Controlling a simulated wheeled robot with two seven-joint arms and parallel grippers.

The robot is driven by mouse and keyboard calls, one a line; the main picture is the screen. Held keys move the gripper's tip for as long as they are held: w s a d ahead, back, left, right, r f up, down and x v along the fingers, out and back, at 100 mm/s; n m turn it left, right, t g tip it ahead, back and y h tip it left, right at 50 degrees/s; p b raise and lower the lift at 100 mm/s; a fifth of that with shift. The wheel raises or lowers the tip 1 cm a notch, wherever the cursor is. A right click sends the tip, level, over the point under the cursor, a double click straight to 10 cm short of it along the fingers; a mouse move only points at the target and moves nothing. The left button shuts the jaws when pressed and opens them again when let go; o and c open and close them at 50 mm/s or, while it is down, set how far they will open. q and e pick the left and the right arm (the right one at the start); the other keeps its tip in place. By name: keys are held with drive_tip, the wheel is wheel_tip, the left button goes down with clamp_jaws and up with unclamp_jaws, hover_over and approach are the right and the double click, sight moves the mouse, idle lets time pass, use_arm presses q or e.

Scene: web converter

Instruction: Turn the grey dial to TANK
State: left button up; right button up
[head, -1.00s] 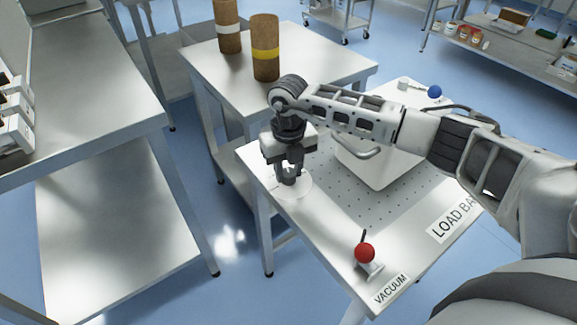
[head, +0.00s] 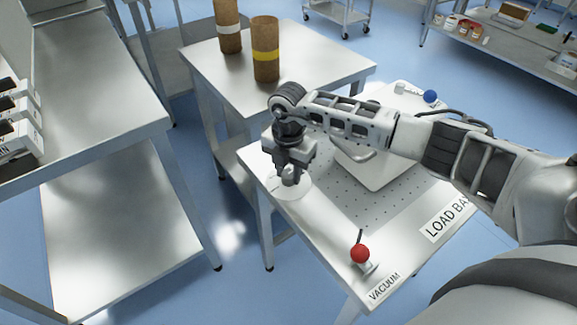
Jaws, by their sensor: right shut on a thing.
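The grey dial (head: 291,182) stands on a round white plate (head: 294,192) at the left corner of the perforated table. My right gripper (head: 290,174) points down over it and is shut on it. The gripper hides most of the dial. Any TANK marking on the plate is too small or covered to read. My left gripper is not in the head view.
A red-knobbed lever (head: 360,254) stands by the VACUUM label (head: 384,287). A white lid with a handle (head: 375,165) lies under my right forearm. A blue knob (head: 431,96) is at the back. Two brown rolls (head: 265,60) stand on the table behind.

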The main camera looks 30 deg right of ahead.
sight(289, 173)
drive_tip(key=shift+r+m, duration=0.15)
drive_tip(key=shift+m, duration=0.45)
drive_tip(key=shift+m+p, duration=0.45)
drive_tip(key=shift+m, duration=0.15)
drive_tip(key=o, duration=1)
drive_tip(key=shift+c, duration=0.2)
wheel_tip(289, 173, up, 16)
drive_tip(key=b, duration=0.1)
